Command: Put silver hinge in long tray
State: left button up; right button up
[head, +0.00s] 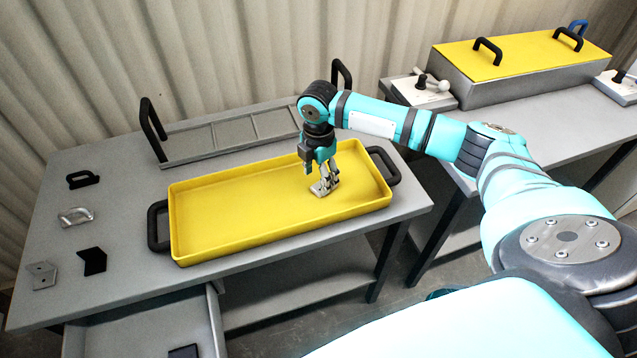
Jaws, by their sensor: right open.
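The silver hinge (325,188) lies at the right end of the yellow long tray (215,255), and it appears to rest on the tray's floor. My right gripper (326,177) points down into the tray just above the hinge. Its fingers are open and very close to the hinge; whether they touch it I cannot tell. The fingers hide part of the hinge. The rest of the tray's floor is empty. My left gripper is out of view.
Left on the grey table lie a black handle (83,179), a silver handle (75,216), a black bracket (93,261) and a silver bracket (42,275). A grey divided rack (190,144) stands behind the tray. A drawer (150,330) is open in front. A yellow-lidded tank (520,58) stands right.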

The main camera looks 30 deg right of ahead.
aim_at(318, 188)
notch_tip(318, 188, up, 9)
jog(key=shift+f+b, duration=0.15)
jog(key=shift+b, duration=0.2)
dwell(0.4)
